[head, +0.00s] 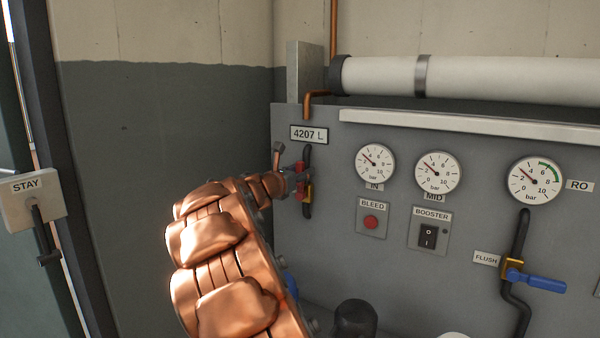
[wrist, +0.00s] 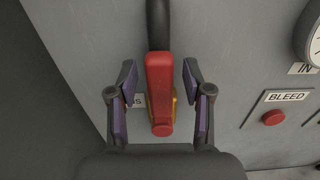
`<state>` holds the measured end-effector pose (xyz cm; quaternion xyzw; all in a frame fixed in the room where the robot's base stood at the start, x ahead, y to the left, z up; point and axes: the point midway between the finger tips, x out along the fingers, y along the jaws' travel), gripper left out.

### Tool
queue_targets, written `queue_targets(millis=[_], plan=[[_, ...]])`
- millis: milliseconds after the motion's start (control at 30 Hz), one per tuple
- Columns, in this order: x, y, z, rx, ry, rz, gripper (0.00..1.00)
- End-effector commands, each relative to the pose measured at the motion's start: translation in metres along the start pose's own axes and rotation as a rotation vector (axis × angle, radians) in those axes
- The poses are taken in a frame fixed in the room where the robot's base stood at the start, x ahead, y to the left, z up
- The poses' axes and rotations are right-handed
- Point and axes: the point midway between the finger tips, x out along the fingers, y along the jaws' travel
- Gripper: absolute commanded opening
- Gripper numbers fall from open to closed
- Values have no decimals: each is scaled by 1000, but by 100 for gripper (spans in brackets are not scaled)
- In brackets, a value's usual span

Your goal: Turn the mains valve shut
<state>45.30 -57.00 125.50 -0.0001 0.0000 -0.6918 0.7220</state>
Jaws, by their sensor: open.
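The mains valve has a red lever handle (wrist: 160,90) on a brass body, set on a dark vertical pipe. In the wrist view the handle runs up and down, in line with the pipe. A label behind it is mostly hidden; only its last letters show. My gripper (wrist: 160,84) is open, with one finger on each side of the red handle and a gap on both sides. In the head view the red handle (head: 299,177) is partly covered by my gripper (head: 290,184) and my copper-coloured arm.
The grey panel carries a BLEED button (head: 371,222), a BOOSTER switch (head: 429,236), several gauges and a blue-handled FLUSH valve (head: 537,282) to the right. A white pipe (head: 480,80) runs above. A STAY box (head: 32,200) is at far left.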

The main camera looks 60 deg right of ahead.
Motion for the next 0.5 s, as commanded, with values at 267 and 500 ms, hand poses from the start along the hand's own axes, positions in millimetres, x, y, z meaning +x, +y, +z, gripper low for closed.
queue_targets(millis=[267,500], plan=[[0,0,0,0,0,0,29],[0,0,0,0,0,0,4]])
